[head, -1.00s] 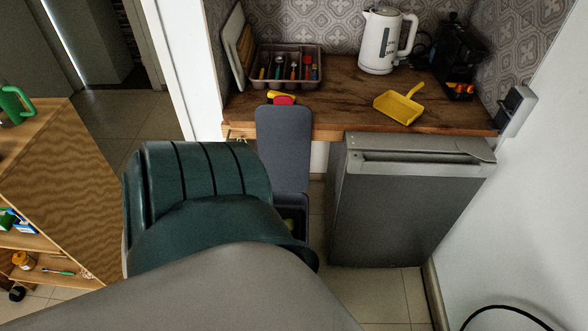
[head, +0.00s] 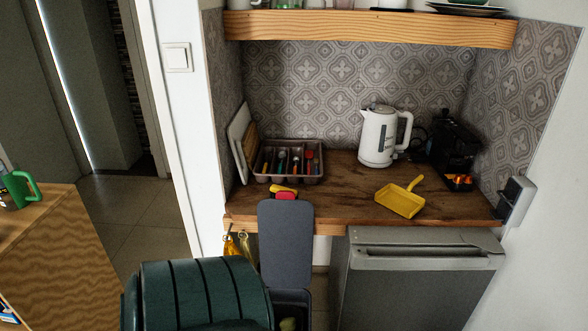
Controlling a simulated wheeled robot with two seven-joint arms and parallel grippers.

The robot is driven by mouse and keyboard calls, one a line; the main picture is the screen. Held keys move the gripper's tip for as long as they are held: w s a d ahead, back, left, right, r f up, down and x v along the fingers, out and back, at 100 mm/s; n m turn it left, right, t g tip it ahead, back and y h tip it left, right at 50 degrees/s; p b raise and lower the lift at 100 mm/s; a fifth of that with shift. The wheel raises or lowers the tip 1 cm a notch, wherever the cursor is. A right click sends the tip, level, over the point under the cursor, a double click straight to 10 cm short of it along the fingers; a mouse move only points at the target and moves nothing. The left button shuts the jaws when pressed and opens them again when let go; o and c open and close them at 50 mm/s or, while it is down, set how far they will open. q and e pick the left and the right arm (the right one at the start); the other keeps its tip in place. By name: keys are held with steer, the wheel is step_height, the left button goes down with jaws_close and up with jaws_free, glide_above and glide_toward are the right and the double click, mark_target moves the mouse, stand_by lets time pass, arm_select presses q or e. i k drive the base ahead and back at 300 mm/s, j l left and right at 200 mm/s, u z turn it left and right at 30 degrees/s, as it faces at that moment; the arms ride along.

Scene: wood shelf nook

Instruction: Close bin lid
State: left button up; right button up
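The bin's dark grey lid (head: 286,245) stands upright, open, in front of the counter's front edge. The bin (head: 305,295) is below it, with its dark opening partly in view and something pale green inside. Neither of my grippers is in view.
The wooden counter (head: 340,195) holds a cutlery tray (head: 290,165), a yellow dustpan (head: 401,200), a white kettle (head: 380,138) and a black coffee machine (head: 452,150).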

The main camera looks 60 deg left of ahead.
mark_target(285, 223)
steer(key=j+u, duration=0.1)
steer(key=u, duration=0.75)
steer(key=i+u, duration=0.1)
steer(key=u, duration=0.3)
steer(key=i+j+u, duration=0.1)
steer(key=u, duration=0.75)
